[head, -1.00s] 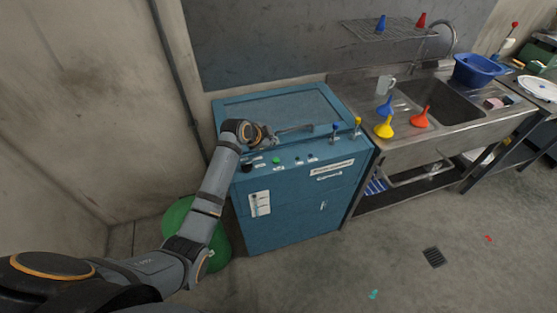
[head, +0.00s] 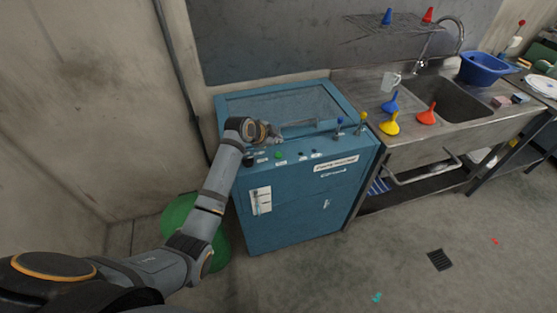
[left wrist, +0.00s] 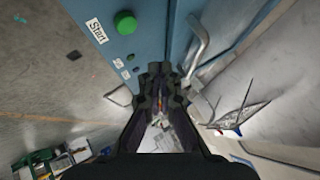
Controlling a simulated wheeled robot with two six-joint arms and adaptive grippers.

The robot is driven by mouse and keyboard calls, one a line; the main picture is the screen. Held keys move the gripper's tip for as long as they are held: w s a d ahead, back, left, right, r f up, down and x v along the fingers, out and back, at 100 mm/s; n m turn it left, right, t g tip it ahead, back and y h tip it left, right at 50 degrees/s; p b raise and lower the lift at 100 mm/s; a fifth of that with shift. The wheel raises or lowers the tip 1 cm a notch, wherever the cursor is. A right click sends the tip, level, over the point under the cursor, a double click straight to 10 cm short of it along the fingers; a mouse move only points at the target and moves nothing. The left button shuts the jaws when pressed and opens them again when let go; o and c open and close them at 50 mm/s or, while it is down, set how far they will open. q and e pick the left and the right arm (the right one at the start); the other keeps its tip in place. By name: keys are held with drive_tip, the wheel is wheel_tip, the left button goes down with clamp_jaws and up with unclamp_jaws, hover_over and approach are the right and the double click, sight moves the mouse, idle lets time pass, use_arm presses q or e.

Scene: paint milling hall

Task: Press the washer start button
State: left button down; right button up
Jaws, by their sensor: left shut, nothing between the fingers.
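The washer (head: 292,205) is a blue cabinet with a dark window in its top lid. Its green start button (head: 278,155) sits on the sloped front panel, left of smaller controls. In the left wrist view the round green button (left wrist: 125,22) is at upper left, beside a white "Start" label (left wrist: 96,30). My left gripper (head: 274,136) is just behind and above the button in the head view, apart from it. In the left wrist view its fingers (left wrist: 160,72) are shut and empty, with the button up and left of the tips. My right gripper is not in view.
A lid handle (head: 300,123) lies close by my left gripper. A green bin (head: 180,218) stands left, partly behind my arm.

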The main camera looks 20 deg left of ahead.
sight(277, 156)
use_arm(q)
wheel_tip(277, 156, down, 2)
drive_tip(key=shift+f+b, duration=0.2)
drive_tip(key=shift+b, duration=0.4)
wheel_tip(277, 156, down, 2)
drive_tip(key=shift+b, duration=0.45)
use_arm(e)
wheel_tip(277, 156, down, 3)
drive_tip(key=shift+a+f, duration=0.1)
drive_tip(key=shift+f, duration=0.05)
use_arm(q)
drive_tip(key=shift+f, duration=0.1)
drive_tip(key=shift+f, duration=0.35)
drive_tip(key=shift+f, duration=0.5)
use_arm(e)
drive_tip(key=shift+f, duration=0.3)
use_arm(q)
drive_tip(key=shift+r, duration=0.1)
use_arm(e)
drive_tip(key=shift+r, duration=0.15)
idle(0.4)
use_arm(q)
drive_tip(key=shift+r+p, duration=0.7)
drive_tip(key=shift+r, duration=0.15)
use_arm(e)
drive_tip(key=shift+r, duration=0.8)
